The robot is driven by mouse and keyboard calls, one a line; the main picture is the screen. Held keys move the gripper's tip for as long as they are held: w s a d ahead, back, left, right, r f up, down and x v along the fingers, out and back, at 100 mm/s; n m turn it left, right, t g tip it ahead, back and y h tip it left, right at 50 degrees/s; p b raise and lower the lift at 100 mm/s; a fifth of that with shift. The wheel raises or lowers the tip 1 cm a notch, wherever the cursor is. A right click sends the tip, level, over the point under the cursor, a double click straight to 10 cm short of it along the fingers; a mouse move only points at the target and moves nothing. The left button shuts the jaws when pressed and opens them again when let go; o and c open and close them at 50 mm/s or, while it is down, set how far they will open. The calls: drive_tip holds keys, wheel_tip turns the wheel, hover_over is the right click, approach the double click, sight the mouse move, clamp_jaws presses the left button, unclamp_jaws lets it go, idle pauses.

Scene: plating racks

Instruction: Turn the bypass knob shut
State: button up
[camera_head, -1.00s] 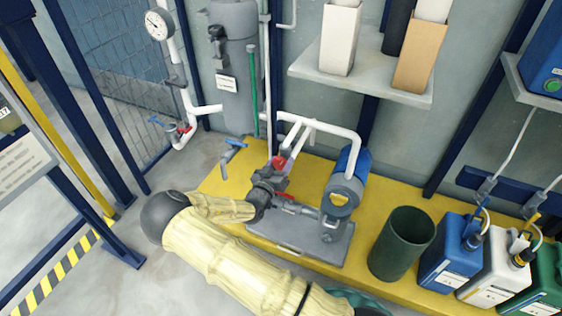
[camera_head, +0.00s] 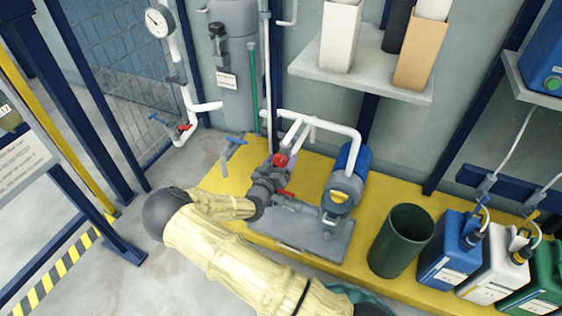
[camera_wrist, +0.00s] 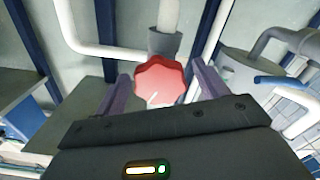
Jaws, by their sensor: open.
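A red, scalloped round knob (camera_wrist: 162,80) with a white mark on its face shows in the wrist view, on a grey fitting below a white pipe. It also shows in the head view (camera_head: 280,160), at the front of the pump's pipework. My gripper (camera_wrist: 163,73) is open, with one purple-grey finger on each side of the knob. Gaps show between the fingers and the knob, and I see no contact. In the head view, my wrist hides part of the fittings below the knob.
A blue pump (camera_head: 345,185) and white pipes stand close behind my gripper on a yellow platform (camera_head: 375,210). A red lever (camera_head: 284,194) sits just below. A dark green bin (camera_head: 402,240) and several jugs stand to the right.

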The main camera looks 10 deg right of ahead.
drive_tip(key=p+v, duration=0.5)
drive_tip(key=v, duration=1.2)
drive_tip(key=shift+s+a, duration=0.15)
